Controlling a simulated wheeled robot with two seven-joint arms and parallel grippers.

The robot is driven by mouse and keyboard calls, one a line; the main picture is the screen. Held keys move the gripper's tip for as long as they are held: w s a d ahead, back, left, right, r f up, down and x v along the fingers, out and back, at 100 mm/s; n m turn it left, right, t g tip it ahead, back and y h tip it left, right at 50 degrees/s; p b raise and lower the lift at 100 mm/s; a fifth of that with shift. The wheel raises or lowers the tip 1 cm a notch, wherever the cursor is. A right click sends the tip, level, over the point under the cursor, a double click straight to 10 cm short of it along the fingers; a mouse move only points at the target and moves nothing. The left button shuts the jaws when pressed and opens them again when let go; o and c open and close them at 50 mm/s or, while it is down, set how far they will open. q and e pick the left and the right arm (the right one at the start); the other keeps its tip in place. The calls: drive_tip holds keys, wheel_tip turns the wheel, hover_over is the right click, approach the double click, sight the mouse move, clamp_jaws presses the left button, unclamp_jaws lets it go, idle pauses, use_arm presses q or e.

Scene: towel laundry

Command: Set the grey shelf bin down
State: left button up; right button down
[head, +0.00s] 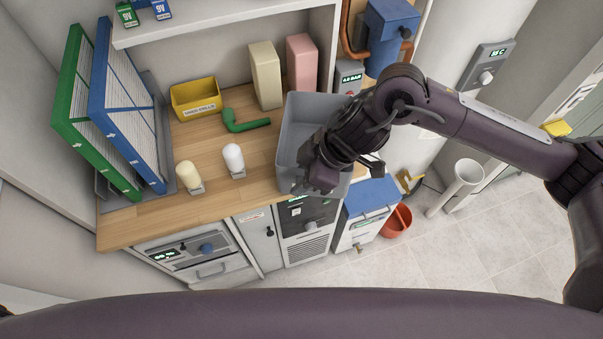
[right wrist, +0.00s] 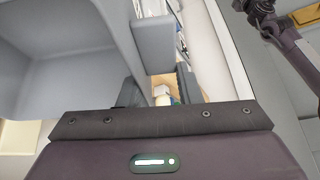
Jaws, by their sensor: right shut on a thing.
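The grey shelf bin (head: 297,117) is an open box over the right end of the wooden counter (head: 215,208). My right gripper (head: 318,178) is shut on its near wall, and the hand and wrist hide much of the bin's right side. I cannot tell whether its base touches the counter. In the right wrist view the bin's grey wall and inside (right wrist: 50,60) fill the left side. My left gripper is not in view.
A green elbow pipe (head: 243,124), yellow bin (head: 196,97), cream box (head: 265,75) and pink box (head: 301,62) stand left of and behind the bin. Filter panels (head: 110,110) stand left.

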drive_tip(key=shift+f, duration=0.25)
drive_tip(key=c, duration=1.3)
unclamp_jaws()
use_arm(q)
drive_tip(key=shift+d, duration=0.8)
use_arm(e)
drive_tip(key=shift+o, duration=1.3)
drive_tip(key=shift+w+d+r, duration=0.1)
drive_tip(key=shift+d+r, duration=0.15)
drive_tip(key=shift+r, duration=0.2)
use_arm(q)
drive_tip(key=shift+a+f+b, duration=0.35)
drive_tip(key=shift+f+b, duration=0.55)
drive_tip(key=shift+b, duration=0.1)
use_arm(e)
drive_tip(key=v, duration=1.1)
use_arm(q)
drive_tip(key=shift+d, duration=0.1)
use_arm(e)
drive_tip(key=shift+d, duration=0.1)
